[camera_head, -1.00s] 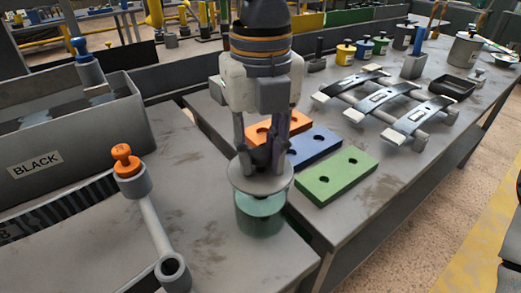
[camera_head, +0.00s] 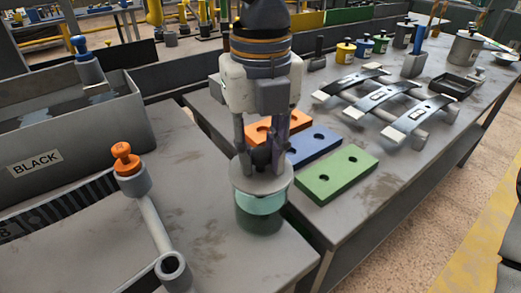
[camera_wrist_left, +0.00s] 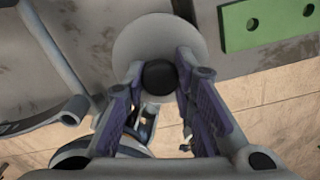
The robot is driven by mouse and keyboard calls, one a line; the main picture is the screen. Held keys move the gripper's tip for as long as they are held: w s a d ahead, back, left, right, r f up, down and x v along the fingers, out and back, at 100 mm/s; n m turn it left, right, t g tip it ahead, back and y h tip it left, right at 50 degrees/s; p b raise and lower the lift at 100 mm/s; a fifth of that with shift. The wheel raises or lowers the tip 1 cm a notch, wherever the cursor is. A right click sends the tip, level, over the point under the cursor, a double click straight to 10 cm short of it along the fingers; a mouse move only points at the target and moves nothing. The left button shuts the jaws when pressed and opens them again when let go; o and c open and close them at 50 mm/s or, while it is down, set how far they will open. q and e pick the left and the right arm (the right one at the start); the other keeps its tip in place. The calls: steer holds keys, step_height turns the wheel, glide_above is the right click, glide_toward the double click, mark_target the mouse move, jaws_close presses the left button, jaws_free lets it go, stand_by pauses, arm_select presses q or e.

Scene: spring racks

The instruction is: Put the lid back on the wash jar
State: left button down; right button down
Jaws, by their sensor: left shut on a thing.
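My left gripper (camera_head: 262,158) is shut on the dark knob of the wash jar's grey disc-shaped lid (camera_head: 245,180). The left wrist view shows the black knob (camera_wrist_left: 159,76) between the two fingers and the round pale lid (camera_wrist_left: 150,38) beyond it. The wash jar (camera_head: 258,218), greenish and see-through, stands on the table's right part directly under the lid. The lid hides the jar's mouth, and I cannot tell whether it touches the rim. My right gripper is not in view.
Orange, blue and green drilled blocks (camera_head: 337,176) lie to the right of the jar. A rack with black leaf springs (camera_head: 417,115) stands farther right. A grey bin marked BLACK (camera_head: 70,140) and an orange-knobbed post (camera_head: 128,165) are at left.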

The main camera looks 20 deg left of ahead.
arm_select(q)
steer(key=c, duration=1.2)
jaws_free()
steer(key=shift+c, duration=0.2)
steer(key=shift+o, duration=0.2)
steer(key=o, duration=0.4)
steer(key=shift+o, duration=0.2)
steer(key=shift+r, duration=0.1)
steer(key=shift+r, duration=3.45)
steer(key=shift+c, duration=0.3)
